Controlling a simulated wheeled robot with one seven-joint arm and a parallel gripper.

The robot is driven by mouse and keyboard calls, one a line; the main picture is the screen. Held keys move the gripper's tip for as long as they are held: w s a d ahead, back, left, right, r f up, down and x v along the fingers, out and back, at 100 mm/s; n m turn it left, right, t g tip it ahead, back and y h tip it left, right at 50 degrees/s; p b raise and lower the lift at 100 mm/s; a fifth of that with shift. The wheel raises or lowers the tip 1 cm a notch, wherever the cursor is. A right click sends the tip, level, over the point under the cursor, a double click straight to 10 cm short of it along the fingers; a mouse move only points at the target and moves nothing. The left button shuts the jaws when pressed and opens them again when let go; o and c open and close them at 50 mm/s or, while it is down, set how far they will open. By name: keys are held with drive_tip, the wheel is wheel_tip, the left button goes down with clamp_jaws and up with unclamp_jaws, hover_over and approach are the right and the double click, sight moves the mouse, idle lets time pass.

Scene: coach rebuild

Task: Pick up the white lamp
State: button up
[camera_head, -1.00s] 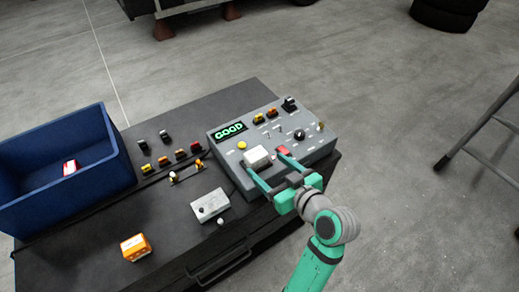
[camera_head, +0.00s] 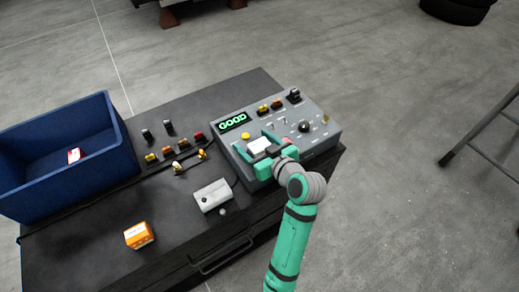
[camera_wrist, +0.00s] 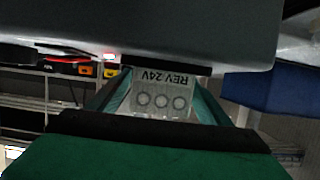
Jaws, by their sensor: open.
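The white lamp (camera_head: 259,145) is a pale block at the front of the grey console. In the wrist view the lamp (camera_wrist: 163,97) shows a face with "REV 24V" upside down and several round marks. My gripper (camera_head: 257,147) is open, with one teal finger on each side of the lamp. In the wrist view the fingers of my gripper (camera_wrist: 160,100) stand left and right of it. I cannot tell whether they touch it. The lamp's near side is partly hidden by my gripper in the head view.
The grey console (camera_head: 315,145) has a lit GOOD display, a yellow button, switches and knobs. A small grey box (camera_head: 213,196), an orange box (camera_head: 138,236) and several coloured lamps lie on the dark bench (camera_head: 180,260). A blue bin (camera_head: 60,190) stands at left.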

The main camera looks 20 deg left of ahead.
drive_tip(key=shift+w+a+f, duration=0.1)
drive_tip(key=shift+w+a, duration=0.05)
drive_tip(key=shift+a, duration=0.05)
drive_tip(key=c, duration=1.3)
